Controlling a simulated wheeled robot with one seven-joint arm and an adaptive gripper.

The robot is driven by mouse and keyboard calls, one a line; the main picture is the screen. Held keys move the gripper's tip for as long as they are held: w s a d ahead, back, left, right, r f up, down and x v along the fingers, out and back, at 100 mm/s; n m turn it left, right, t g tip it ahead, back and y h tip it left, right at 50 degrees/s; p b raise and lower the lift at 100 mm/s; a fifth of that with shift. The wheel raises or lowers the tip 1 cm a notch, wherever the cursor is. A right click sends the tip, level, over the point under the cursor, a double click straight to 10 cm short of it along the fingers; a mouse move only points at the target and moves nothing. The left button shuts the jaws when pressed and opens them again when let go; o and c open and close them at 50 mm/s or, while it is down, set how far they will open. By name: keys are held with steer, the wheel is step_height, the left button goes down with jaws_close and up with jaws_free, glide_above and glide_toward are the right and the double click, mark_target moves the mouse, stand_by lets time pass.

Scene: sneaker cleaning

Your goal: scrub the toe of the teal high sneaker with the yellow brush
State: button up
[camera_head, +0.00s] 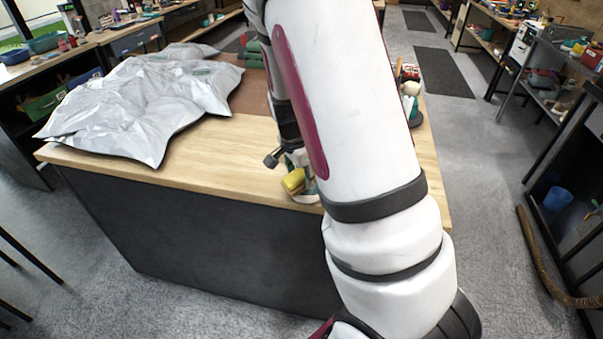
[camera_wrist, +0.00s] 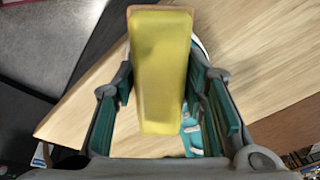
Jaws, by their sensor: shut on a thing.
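The yellow brush (camera_wrist: 160,70) is held between the two teal-padded fingers of my gripper (camera_wrist: 160,90) in the wrist view. Its yellow block fills the space between the fingers. In the head view, the yellow end of the brush (camera_head: 293,181) shows near the table's front edge, left of my arm. Behind the brush in the wrist view, a teal and white piece, apparently the sneaker (camera_wrist: 192,132), shows only in part. Its toe is hidden, so I cannot tell whether the brush touches it. My arm covers most of this area in the head view.
A crumpled grey plastic sheet (camera_head: 140,95) covers the left of the wooden table (camera_head: 225,150). A rounded bottle-like item (camera_head: 411,90) and a red item (camera_head: 410,72) stand at the table's right side. Bare wood lies between the sheet and the brush.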

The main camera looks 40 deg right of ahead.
steer(key=shift+s+d+p, duration=0.2)
steer(key=shift+s+d, duration=0.05)
steer(key=shift+s, duration=0.35)
steer(key=shift+s+d+p, duration=0.2)
steer(key=shift+s+d, duration=0.1)
steer(key=shift+s, duration=0.35)
steer(key=shift+s+d+p, duration=0.2)
steer(key=shift+s+d, duration=0.05)
steer(key=shift+s, duration=0.35)
steer(key=shift+f, duration=0.1)
steer(key=shift+w+a+f+b, duration=0.1)
steer(key=shift+w+a, duration=0.15)
steer(key=shift+w, duration=0.4)
steer(key=shift+w+a+b, duration=0.1)
steer(key=shift+w+a, duration=0.15)
steer(key=shift+w, duration=0.35)
steer(key=shift+w+a+f+b, duration=0.1)
steer(key=shift+w+a, duration=0.15)
steer(key=shift+w, duration=0.4)
steer(key=shift+p+v, duration=1.95)
steer(key=shift+v, duration=1.15)
steer(key=shift+p+v, duration=0.9)
steer(key=shift+v, duration=0.6)
